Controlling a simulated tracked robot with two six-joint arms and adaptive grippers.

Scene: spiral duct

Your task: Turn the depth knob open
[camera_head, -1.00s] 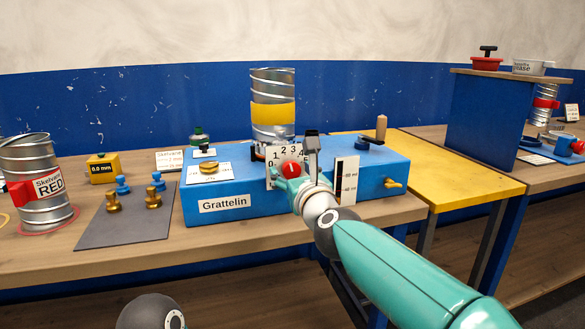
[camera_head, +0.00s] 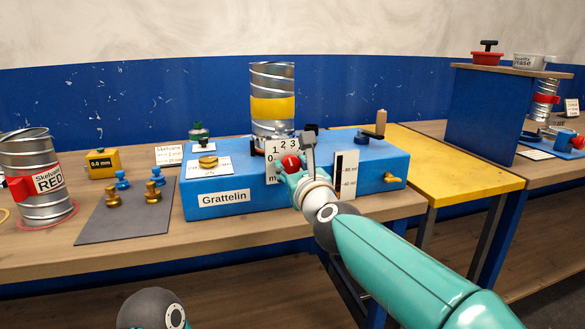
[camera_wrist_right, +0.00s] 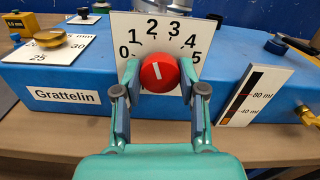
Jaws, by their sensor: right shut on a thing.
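The depth knob (camera_wrist_right: 158,72) is a red round knob with a short white mark, in front of a white dial plate (camera_wrist_right: 118,28) numbered 0 to 5. In the wrist view the mark points nearly straight up, tilted slightly left, roughly toward the 2. My right gripper (camera_wrist_right: 160,84) is shut on the knob, with one finger on each side. In the head view my right gripper (camera_head: 292,176) partly covers the knob (camera_head: 290,161) and the dial's right side. The knob sits on the front of the blue Grattelin machine (camera_head: 240,192). My left gripper is not in view.
A spiral duct with a yellow band (camera_head: 272,108) stands behind the dial. A scale plate (camera_head: 346,174) and a yellow tap (camera_head: 393,180) are to the right. A grey mat (camera_head: 120,222) with several pegs and a red-labelled duct (camera_head: 38,190) are on the left.

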